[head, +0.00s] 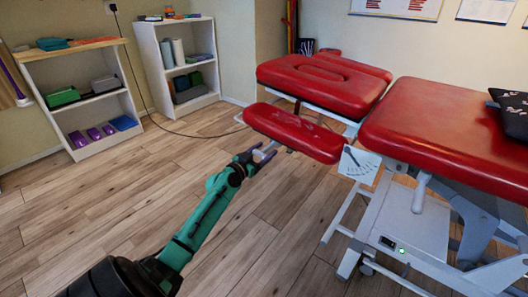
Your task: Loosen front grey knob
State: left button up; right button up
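The red treatment table (450,130) stands at the right on a light grey frame. Its narrow front armrest pad (295,131) sticks out to the left, below the split head section (320,85). My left gripper (268,152) is just below and in front of the pad's left part. Its two pale fingers look spread apart, with nothing clearly seen between them. I cannot make out the grey knob; it may be small or hidden by the pad or the fingers. My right gripper is out of view.
A white angle-scale plate (359,164) hangs at the pad's right end. A dark patterned cushion (511,113) lies on the table. Two white shelves (88,97) (180,62) stand along the wall, with a cable on the floor. The wooden floor (110,210) at left is clear.

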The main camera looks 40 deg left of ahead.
pick_arm(q)
jog(key=c, duration=0.6)
jog(key=shift+o, duration=0.2)
jog(key=shift+n, duration=0.4)
jog(key=n, duration=1.1)
jog(key=shift+n+p, duration=0.3)
jog(key=shift+p, duration=0.1)
jog(key=n, duration=0.3)
jog(key=shift+p, duration=0.4)
jog(key=shift+n, duration=1.3)
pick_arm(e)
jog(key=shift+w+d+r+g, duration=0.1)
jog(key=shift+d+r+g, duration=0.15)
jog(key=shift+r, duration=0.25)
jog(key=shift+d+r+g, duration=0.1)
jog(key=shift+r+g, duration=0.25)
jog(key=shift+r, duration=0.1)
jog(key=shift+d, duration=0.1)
